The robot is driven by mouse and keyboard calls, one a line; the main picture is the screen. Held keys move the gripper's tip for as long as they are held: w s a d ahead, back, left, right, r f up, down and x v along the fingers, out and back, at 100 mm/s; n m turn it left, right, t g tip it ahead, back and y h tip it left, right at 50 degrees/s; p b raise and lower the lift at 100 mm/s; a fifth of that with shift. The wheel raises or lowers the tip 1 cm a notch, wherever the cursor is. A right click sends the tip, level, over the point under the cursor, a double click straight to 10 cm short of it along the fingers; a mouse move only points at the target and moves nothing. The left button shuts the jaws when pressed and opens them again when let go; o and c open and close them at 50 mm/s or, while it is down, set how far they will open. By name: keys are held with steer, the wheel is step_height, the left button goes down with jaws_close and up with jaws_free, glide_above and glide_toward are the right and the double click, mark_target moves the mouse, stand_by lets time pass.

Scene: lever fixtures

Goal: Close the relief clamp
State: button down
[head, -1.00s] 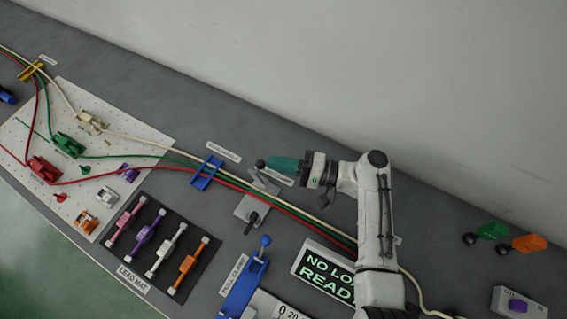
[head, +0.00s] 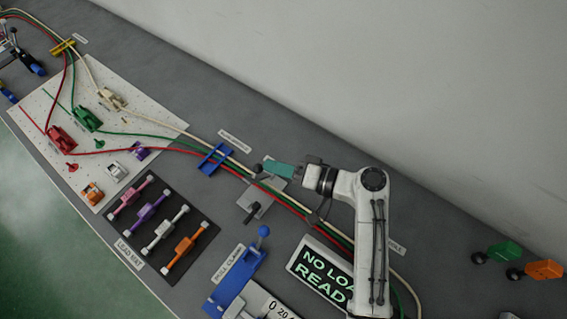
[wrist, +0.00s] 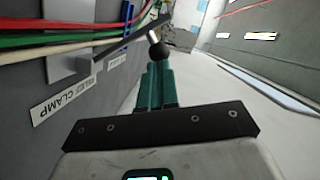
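The relief clamp is a grey plate (head: 262,197) on the bench, with a lever ending in a black ball knob (head: 257,168). A dark piece sits at the plate's near side. The cables run across the clamp. My gripper (head: 268,169) has teal fingers that look closed together, with their tips at the knob. In the wrist view the knob (wrist: 159,52) is just beyond the fingertips, not between them. The lever bar extends past it, tilted. Whether the tips touch the knob cannot be told. The clamp's label (wrist: 65,98) is at the left there.
A blue cable guide (head: 214,158) stands left of the clamp. A blue pull clamp (head: 237,283) with an upright blue knob and a lit display (head: 325,275) are on the near side. A dark mat (head: 160,225) holds several coloured leads. The wall lies behind.

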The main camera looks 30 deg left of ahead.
mark_target(256, 177)
steer(key=s+n, duration=0.1)
steer(key=n+t+b, duration=0.1)
steer(key=shift+s+a+f+n+h, duration=0.15)
steer(key=shift+s+f+n+h, duration=0.15)
steer(key=shift+s+n, duration=0.1)
steer(key=shift+s+f+n+t+b, duration=0.3)
steer(key=shift+s+n+b, duration=0.2)
steer(key=shift+n+b, duration=0.3)
steer(key=shift+s+a+f+n+h+b, duration=0.1)
steer(key=shift+s+n+h+b, duration=0.15)
steer(key=shift+n+h+b, duration=0.05)
steer(key=shift+s+a+f+n+t+b, duration=0.15)
steer(key=shift+s+f+b, duration=0.15)
steer(key=shift+b, duration=0.2)
steer(key=shift+s+d+f+n+t+b, duration=0.1)
steer(key=shift+s+f+n+t+b, duration=0.05)
steer(key=shift+s+b, duration=0.3)
steer(key=shift+s+a+f+n+t+b, duration=0.1)
steer(key=shift+s+f+n+t+b, duration=0.35)
steer(key=shift+n+b, duration=0.5)
steer(key=shift+r, duration=0.1)
